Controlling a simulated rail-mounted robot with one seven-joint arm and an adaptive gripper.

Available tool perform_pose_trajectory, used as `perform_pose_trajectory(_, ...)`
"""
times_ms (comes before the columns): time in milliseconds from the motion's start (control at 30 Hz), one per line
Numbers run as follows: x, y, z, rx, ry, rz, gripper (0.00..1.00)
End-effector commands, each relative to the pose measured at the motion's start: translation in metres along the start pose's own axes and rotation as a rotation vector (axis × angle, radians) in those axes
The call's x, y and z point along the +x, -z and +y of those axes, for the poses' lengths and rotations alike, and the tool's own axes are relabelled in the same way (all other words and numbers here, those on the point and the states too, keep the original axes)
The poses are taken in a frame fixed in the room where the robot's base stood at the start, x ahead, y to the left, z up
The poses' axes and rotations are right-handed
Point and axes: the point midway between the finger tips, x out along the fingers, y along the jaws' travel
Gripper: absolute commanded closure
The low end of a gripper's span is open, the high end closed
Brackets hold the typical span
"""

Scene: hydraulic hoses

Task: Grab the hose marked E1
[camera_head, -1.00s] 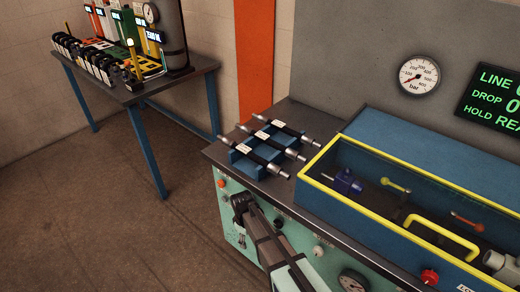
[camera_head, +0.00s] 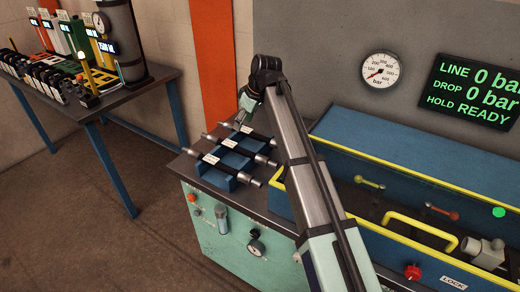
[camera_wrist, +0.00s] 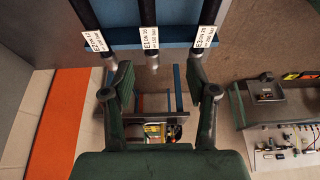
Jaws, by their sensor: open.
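Three black hoses with white tags lie side by side on a blue rack (camera_head: 216,177). In the wrist view the middle tag reads E1, on the middle hose (camera_wrist: 148,12); this appears to be the middle hose (camera_head: 229,143) in the head view, where tags are too small to read. The hose tagged E2 (camera_wrist: 88,14) is on its left and the hose tagged E3 (camera_wrist: 207,12) on its right. My gripper (camera_wrist: 161,76) is open and empty, its fingers spread either side of the E1 hose's metal end. In the head view my gripper (camera_head: 244,106) is at the rack's far side, partly hidden.
A blue test box with a yellow rim (camera_head: 430,185) stands right of the rack, close to my arm. A pressure gauge (camera_head: 380,70) and a green-text display (camera_head: 472,92) are on the wall behind. A second table (camera_head: 135,92) with equipment stands at the left.

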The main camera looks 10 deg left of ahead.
Motion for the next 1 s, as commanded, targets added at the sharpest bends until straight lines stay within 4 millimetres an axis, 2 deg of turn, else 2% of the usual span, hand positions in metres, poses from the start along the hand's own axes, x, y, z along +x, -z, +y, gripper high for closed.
perform_pose_trajectory(100, -0.009, -0.005, 0.009, -0.003, -0.009, 0.003, 0.42)
perform_pose_trajectory(200, -0.004, -0.006, 0.010, -0.004, -0.010, 0.002, 0.42)
perform_pose_trajectory(367, 0.022, -0.005, 0.010, -0.003, -0.009, 0.001, 0.42)
perform_pose_trajectory(700, 0.088, -0.005, 0.011, -0.003, -0.009, 0.001, 0.42)
perform_pose_trajectory(833, 0.103, -0.005, 0.011, -0.003, -0.011, 0.003, 0.42)
perform_pose_trajectory(1000, 0.110, -0.005, 0.012, -0.003, -0.011, 0.003, 0.42)
